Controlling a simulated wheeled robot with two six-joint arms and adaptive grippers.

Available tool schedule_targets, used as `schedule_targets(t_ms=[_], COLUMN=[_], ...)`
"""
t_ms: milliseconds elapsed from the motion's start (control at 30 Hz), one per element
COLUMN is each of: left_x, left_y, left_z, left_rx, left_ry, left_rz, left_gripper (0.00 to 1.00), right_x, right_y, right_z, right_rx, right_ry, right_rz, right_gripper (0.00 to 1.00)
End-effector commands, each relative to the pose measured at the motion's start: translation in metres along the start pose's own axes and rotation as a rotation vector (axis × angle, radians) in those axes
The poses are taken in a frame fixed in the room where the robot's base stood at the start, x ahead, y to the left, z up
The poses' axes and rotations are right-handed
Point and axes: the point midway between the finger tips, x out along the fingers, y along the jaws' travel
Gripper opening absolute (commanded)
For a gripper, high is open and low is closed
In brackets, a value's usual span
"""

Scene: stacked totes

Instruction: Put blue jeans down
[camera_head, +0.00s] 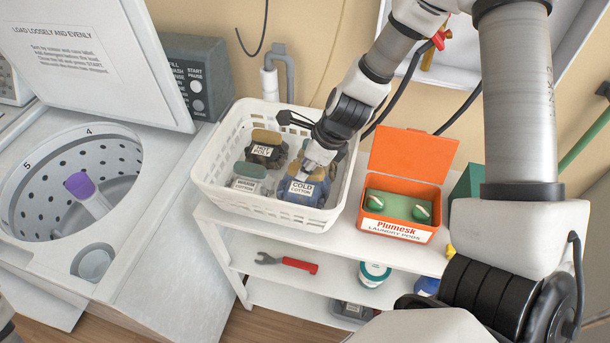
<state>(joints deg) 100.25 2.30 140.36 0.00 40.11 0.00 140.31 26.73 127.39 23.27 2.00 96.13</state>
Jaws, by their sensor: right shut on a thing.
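A blue bundle, which looks like the blue jeans (322,189), is at the front right inside the white basket (213,184). It has a label reading COLD COTTON on its front. My right gripper (309,171) reaches down into the basket from above and is shut on the top of the blue bundle. The fingertips are partly hidden by the cloth, and I cannot tell whether the bundle touches the basket floor.
Bundles labelled HOT POLY (264,149) and WARM COTTON (247,178) share the basket. An open orange laundry pods box (396,233) stands right of it on the white shelf. An open washer (70,185) holds a purple-topped agitator. A red-handled wrench (298,265) lies below.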

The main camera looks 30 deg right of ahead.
Motion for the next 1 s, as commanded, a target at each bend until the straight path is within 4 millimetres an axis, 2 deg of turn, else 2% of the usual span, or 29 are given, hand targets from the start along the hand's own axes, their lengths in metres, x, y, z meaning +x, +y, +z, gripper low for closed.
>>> schedule_targets(t_ms=[33,100,200,367,567,600,667,1000], left_x=[0.014,0.029,0.040,0.036,0.040,0.039,0.038,0.039], left_y=[0.000,0.000,0.000,0.000,0.000,0.000,0.000,0.000], left_z=[0.000,0.000,0.000,0.000,0.000,0.000,0.000,0.000], left_rx=[0.000,0.000,0.000,0.000,0.000,0.000,0.000,0.000], left_ry=[0.000,0.000,-0.001,0.000,0.000,0.000,0.000,0.000], left_rz=[0.000,0.000,0.000,0.000,0.000,0.000,0.000,0.000], left_gripper=[0.61,0.61,0.61,0.61,0.61,0.61,0.61,0.61], right_x=[0.013,0.027,0.038,0.034,0.038,0.037,0.036,0.037], right_y=[0.000,0.000,0.000,0.000,0.000,0.000,0.000,0.000], right_z=[-0.005,-0.011,-0.015,-0.014,-0.015,-0.015,-0.015,-0.015], right_rx=[-0.001,-0.001,0.000,0.000,0.000,0.000,0.000,0.000], right_ry=[0.000,0.000,0.000,0.000,0.000,0.000,0.000,0.000], right_rz=[0.000,0.000,-0.001,-0.001,-0.001,0.000,0.000,0.000], right_gripper=[0.00,0.00,0.00,0.00,0.00,0.21,0.39,0.39])
